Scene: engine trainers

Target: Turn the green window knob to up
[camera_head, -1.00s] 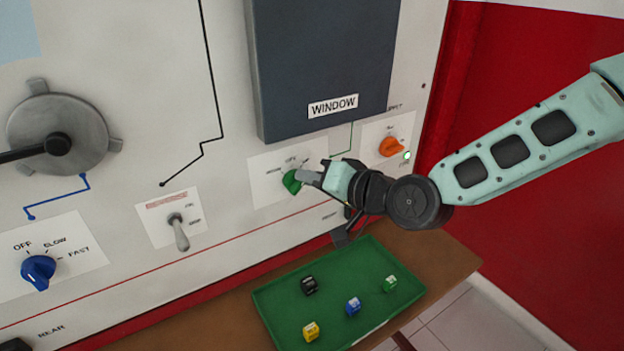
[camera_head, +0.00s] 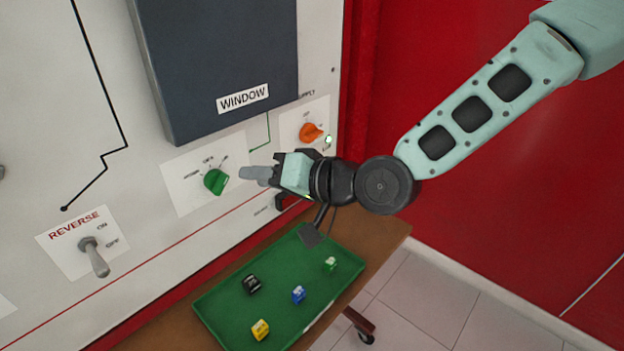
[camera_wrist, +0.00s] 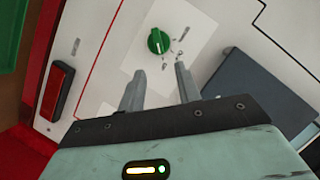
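The green window knob (camera_head: 215,181) sits on a white label plate on the panel, below the dark window box with the sign WINDOW (camera_head: 243,98). In the head view its ridge slants toward the upper right. The small position labels are too blurred to read surely. My gripper (camera_head: 250,173) is just right of the knob, apart from it. In the wrist view the knob (camera_wrist: 158,40) shows whole, ahead of and between the two spread fingers of my gripper (camera_wrist: 158,70). Nothing is between the fingers.
An orange supply knob (camera_head: 311,133) with a lit green lamp (camera_head: 329,139) is right of the green knob. A REVERSE toggle switch (camera_head: 93,257) is lower left. A green tray (camera_head: 228,310) with several coloured cubes lies below. A red rocker (camera_wrist: 58,91) shows in the wrist view.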

